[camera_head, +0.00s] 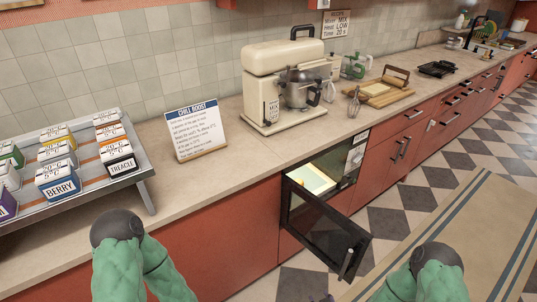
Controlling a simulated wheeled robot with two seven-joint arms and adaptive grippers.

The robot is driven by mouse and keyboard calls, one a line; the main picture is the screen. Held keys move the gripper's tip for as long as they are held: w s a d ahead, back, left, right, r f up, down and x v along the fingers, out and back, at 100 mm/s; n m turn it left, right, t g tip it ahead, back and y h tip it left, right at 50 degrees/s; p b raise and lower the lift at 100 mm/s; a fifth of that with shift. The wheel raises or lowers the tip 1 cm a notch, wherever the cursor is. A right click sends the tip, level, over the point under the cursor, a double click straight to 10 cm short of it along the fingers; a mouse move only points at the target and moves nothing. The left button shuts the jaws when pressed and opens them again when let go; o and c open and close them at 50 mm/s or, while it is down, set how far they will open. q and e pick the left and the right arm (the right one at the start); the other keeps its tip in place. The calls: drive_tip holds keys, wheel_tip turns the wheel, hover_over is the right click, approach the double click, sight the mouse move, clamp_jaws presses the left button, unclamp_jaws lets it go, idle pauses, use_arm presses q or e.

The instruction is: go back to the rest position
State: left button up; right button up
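Green links of my two arms show at the bottom left and bottom right, each with a dark rounded joint. Neither gripper can be made out, so I cannot see whether either holds anything. A metal rack (147,172) stands on the counter at the left. It carries several square white-topped canisters with coloured labels, among them a blue BERRY canister (58,184) and a dark TREACLE canister (119,155). A CHILL BOOST card (196,130) stands beside the rack.
A cream mixer (275,85) with a metal bowl stands mid-counter. Below it, an oven-like door (325,228) hangs open over the floor, its lit interior (312,178) showing. A whisk (354,103), wooden boards (380,96) and a black tray (437,69) lie farther right.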

drive_tip(key=s+a+g+y, duration=0.1)
drive_tip(key=s+a+g, duration=0.3)
drive_tip(key=s, duration=0.3)
drive_tip(key=s+a+g+y+p, duration=0.1)
drive_tip(key=s+a+g, duration=0.4)
drive_tip(key=s, duration=0.2)
drive_tip(key=shift+g+y, duration=0.4)
